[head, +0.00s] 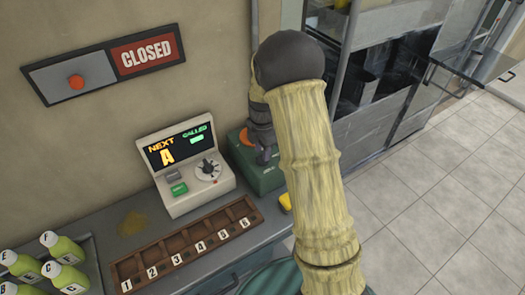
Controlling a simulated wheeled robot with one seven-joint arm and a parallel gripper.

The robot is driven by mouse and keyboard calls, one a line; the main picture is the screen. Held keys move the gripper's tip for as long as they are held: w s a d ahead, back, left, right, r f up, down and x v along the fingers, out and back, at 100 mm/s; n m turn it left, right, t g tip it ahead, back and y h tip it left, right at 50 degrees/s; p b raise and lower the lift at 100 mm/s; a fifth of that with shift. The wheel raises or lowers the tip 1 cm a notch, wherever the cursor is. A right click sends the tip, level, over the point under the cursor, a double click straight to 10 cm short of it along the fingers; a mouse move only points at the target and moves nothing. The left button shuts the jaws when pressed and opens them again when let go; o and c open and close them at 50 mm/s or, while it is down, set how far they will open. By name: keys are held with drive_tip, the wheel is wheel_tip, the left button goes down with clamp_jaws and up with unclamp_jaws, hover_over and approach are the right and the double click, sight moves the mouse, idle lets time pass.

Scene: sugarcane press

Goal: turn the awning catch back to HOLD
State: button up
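No part in view is legibly marked HOLD, so I cannot tell for certain which thing is the awning catch. A green box (262,178) with an orange part (244,137) on it stands on the counter, right of the ticket machine. My gripper (265,158) points down over this box, close to the orange part. My own arm comes up from the lower right and hides the box's right side. The fingertips are small and dark, so I cannot see whether they are open or touch anything.
The ticket machine (187,180) has a dial and green button. A numbered wooden rack (186,247) lies before it, with green bottles (65,250) at left. A CLOSED sign panel (104,66) with a red knob is on the wall. Tiled floor (440,195) is clear at right.

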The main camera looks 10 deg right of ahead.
drive_tip(key=shift+f, duration=0.6)
clamp_jaws()
